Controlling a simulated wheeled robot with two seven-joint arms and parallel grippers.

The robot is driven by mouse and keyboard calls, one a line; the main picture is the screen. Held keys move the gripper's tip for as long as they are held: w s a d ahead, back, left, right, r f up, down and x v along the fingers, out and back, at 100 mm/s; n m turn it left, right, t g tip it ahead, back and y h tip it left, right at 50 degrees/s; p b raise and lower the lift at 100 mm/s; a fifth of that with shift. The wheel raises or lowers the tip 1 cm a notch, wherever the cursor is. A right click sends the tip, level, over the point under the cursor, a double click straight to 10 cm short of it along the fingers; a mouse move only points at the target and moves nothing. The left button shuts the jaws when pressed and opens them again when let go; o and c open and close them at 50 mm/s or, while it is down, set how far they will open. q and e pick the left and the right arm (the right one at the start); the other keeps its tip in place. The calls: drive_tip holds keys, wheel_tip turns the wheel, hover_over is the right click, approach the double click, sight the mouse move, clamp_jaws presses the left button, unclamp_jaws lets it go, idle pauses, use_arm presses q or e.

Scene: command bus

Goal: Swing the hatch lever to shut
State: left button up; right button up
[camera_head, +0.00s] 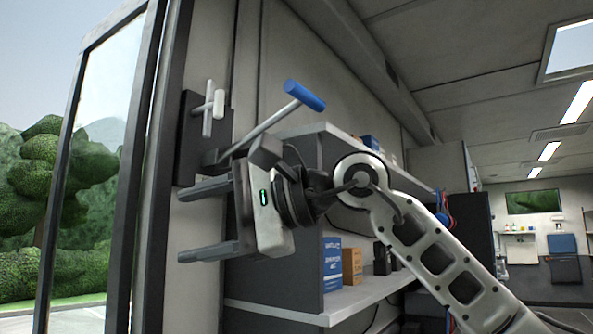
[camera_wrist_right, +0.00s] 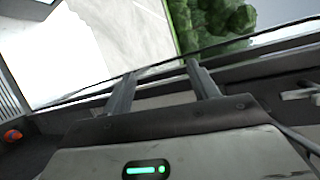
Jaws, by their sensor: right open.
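The lever with a blue grip (camera_head: 305,96) and a grey rod slants up and right from the lower part of a dark wall plate (camera_head: 188,135). A smaller pale handle (camera_head: 219,103) stands on the same plate. I cannot tell for sure which of the two is the hatch lever. My right gripper (camera_head: 183,224) is open and empty, below the plate, its fingers pointing left toward the door frame. Its upper finger is just below the plate; the blue grip is above and right of it. In the right wrist view the open fingers (camera_wrist_right: 160,70) have nothing between them. My left gripper is out of view.
A tall glass door or window (camera_head: 85,170) with a dark frame is at the left, bushes outside. Behind my right arm is a shelf unit (camera_head: 265,305) with a blue box (camera_head: 332,264) and an orange box (camera_head: 351,266). The room opens at the far right.

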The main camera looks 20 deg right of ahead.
drive_tip(key=s+d+r+n+t+h, duration=0.15)
drive_tip(key=d+r+t+h, duration=0.25)
drive_tip(key=d+r+t, duration=0.5)
drive_tip(key=m+t+h, duration=0.1)
drive_tip(key=m+h, duration=0.1)
drive_tip(key=h, duration=0.4)
approach(297, 98)
drive_tip(key=shift+n, duration=0.25)
drive_tip(key=w+p, duration=0.1)
drive_tip(key=w, duration=0.2)
drive_tip(key=w+p, duration=0.1)
drive_tip(key=w, duration=0.3)
drive_tip(key=w+a+r+p, duration=0.1)
drive_tip(key=w, duration=0.2)
drive_tip(key=shift+w, duration=0.3)
drive_tip(key=shift+w+a+p, duration=0.15)
drive_tip(key=shift+w+p, duration=0.15)
drive_tip(key=shift+w, duration=0.4)
drive_tip(key=shift+c, duration=0.2)
